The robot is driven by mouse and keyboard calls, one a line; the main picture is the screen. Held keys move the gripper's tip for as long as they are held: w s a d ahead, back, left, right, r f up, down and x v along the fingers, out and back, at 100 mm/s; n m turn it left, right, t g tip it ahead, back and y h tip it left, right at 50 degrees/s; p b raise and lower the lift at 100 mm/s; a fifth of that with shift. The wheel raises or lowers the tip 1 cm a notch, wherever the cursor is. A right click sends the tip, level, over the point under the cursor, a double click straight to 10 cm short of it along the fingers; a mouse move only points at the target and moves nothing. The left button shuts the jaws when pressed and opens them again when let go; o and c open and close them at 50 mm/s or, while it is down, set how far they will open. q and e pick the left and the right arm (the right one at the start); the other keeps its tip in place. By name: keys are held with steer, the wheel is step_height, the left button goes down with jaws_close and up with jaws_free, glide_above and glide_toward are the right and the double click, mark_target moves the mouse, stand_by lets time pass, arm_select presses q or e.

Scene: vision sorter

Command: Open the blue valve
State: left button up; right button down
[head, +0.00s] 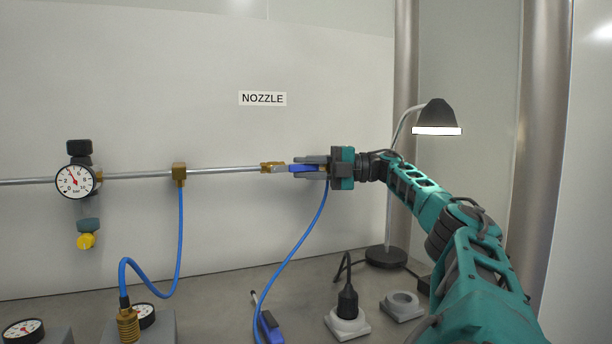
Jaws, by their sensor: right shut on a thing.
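The blue valve handle (301,168) sits at the right end of the wall pipe, beside a brass fitting (272,168). The handle points along the pipe line, to the right. My right gripper (312,167) comes in from the right and is shut on the handle, with one grey finger above it and one below. The gripper hides the right part of the handle. A blue hose (301,240) hangs down from behind the gripper. My left gripper is not in view.
The bench (215,300) holds a blue tool (270,327), a black plug (347,300), and a lit lamp (437,115) at the right.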

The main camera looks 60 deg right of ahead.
stand_by(0.4)
steer(key=c, duration=1)
jaws_free()
steer(key=shift+c, duration=0.2)
steer(key=shift+s+d+f, duration=0.1)
steer(key=shift+s+d, duration=0.05)
steer(key=p+v, duration=0.1)
steer(key=v, duration=0.5)
steer(key=shift+s+d, duration=0.25)
steer(key=shift+s, duration=0.3)
steer(key=shift+a+f, duration=0.1)
